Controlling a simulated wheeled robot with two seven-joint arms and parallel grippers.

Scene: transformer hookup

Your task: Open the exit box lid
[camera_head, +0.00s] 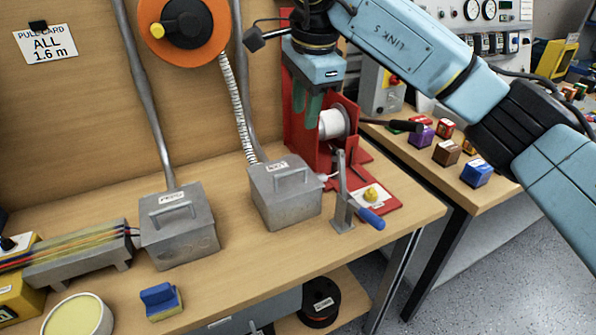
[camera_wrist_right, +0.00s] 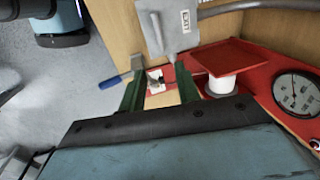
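The exit box (camera_head: 290,207) is a grey metal box on the bench, beside the red machine. Its lid is on, with a bar handle (camera_head: 291,179) on top and a small label at its back edge. In the right wrist view the box, its label reading EXIT, shows at the top (camera_wrist_right: 165,27). My right gripper (camera_head: 306,115), with green fingers, hangs above and behind the box, in front of the red machine. In the right wrist view its fingers (camera_wrist_right: 160,92) are apart with nothing between them. My left gripper is not in view.
A red machine (camera_head: 298,128) with a white spool (camera_head: 334,123) and a blue-handled lever (camera_head: 369,217) stands close to the box's right. A similar grey box (camera_head: 178,231) stands to the left. A conduit (camera_head: 238,110) runs down behind. A blue block (camera_head: 159,300) lies at the front.

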